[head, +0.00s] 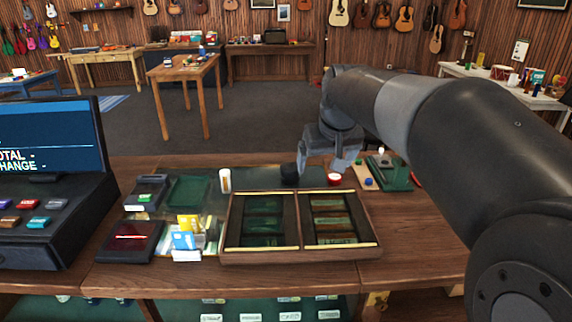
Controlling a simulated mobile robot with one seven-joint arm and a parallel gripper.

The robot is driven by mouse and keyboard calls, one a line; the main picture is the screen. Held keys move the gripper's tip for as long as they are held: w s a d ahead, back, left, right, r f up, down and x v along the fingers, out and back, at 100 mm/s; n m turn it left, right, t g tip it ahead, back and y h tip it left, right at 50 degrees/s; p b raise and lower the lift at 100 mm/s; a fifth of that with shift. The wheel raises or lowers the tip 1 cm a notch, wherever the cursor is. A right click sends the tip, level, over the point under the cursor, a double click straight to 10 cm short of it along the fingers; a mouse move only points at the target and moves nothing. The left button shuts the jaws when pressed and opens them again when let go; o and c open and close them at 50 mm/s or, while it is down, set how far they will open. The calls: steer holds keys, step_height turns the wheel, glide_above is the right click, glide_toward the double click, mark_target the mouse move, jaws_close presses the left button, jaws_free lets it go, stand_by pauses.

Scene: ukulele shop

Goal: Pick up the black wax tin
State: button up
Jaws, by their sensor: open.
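A small dark round object (289,172), which looks like the black wax tin, stands on the wooden counter (425,225) just behind the tray. My gripper (322,168) points down at the back of the counter, just right of the dark object. Its jaws are open, and I see nothing held between them. The gripper partly overlaps the view of the dark object's right side. Whether they touch cannot be told from this view.
A red-and-white tin (334,179) sits right below the gripper. A wooden divided tray (372,258) lies in front. A white cylinder (225,180), cards (184,240) and a card terminal (146,192) stand left. A cash register (45,235) is far left. The front right counter is clear.

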steer(key=w+a+f+n, duration=0.1)
steer(key=w+f, duration=0.1)
steer(key=w, duration=0.6)
steer(key=w+a+f, duration=0.1)
steer(key=w+a, duration=0.1)
steer(key=w, duration=0.6)
steer(key=y, duration=0.1)
glide_toward(291, 167)
steer(key=w, duration=0.1)
steer(key=shift+n+g, duration=0.4)
steer(key=x, duration=1.1)
steer(key=shift+s+f, duration=0.1)
steer(key=shift+f, duration=0.1)
steer(key=c, duration=1.2)
